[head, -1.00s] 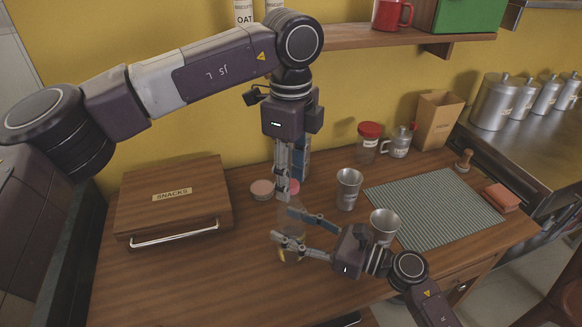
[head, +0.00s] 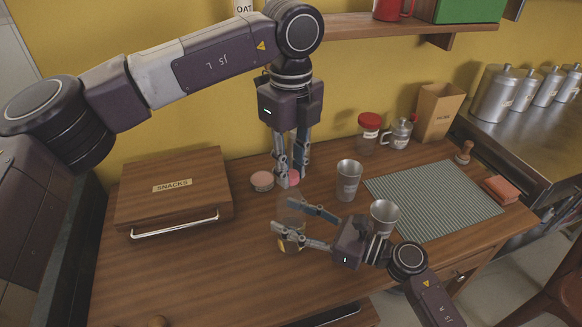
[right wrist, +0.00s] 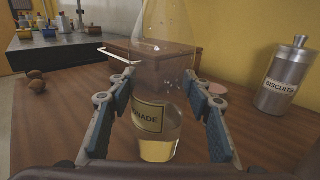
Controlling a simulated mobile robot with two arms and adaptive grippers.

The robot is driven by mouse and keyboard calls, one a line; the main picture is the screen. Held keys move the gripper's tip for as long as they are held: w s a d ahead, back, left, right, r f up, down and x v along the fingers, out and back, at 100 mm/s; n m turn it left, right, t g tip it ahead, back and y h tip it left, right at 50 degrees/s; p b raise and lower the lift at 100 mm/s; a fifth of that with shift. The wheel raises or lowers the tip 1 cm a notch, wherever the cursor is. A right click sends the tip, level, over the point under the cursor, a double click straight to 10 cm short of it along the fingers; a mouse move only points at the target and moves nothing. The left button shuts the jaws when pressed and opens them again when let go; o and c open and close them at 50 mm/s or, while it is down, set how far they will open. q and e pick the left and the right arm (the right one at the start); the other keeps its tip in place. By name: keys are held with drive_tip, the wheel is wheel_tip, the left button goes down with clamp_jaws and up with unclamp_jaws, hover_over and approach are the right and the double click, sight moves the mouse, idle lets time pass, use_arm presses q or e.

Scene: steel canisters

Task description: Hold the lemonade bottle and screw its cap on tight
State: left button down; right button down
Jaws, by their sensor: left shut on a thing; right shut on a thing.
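The lemonade bottle (head: 291,222) is clear glass with yellow liquid low inside and stands upright on the wooden counter. In the right wrist view the bottle (right wrist: 158,118) shows its label between the blue finger pads; its top is out of frame. My right gripper (head: 285,216) is shut on the bottle's body from the right. A pink cap (head: 293,180) sits at the bottle's top. My left gripper (head: 290,178) points straight down and is shut on the cap. Its fingers partly hide the cap, so I cannot tell how the cap sits on the neck.
A pink-lidded tin (head: 262,181) stands close left of the cap. A wooden snacks box (head: 172,205) is at the left. Two steel cups (head: 348,182) (head: 384,213) stand right, one beside my right gripper. A ribbed mat (head: 435,205) lies beyond.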

use_arm(q)
drive_tip(key=m, duration=4)
drive_tip(key=shift+f, duration=0.1)
drive_tip(key=c, duration=1.6)
unclamp_jaws()
